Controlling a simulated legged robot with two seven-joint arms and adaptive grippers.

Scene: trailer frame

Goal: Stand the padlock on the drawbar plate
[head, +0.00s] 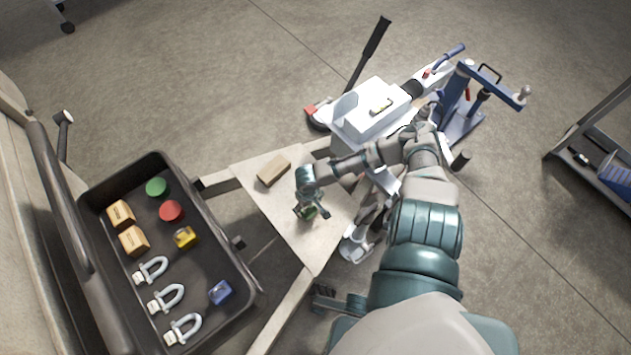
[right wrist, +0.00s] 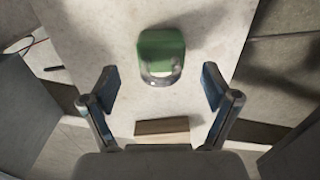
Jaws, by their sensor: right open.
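The green padlock with a silver shackle (right wrist: 161,50) is on the pale drawbar plate (head: 318,250). In the head view the padlock (head: 309,212) is partly hidden by my right gripper (head: 316,206). In the right wrist view my right gripper (right wrist: 160,88) is open, with its fingers wide apart. The padlock shows beyond and between the fingertips, not touching either. I cannot tell for sure whether it stands or lies. My left gripper is not in view.
A brown block (head: 273,170) lies on the plate, and shows in the right wrist view (right wrist: 162,127). A black toolbox (head: 205,325) at left holds shackles, a yellow padlock (head: 185,237), a blue padlock (head: 220,292), boxes and round pieces. A white housing (head: 370,110) stands behind the plate.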

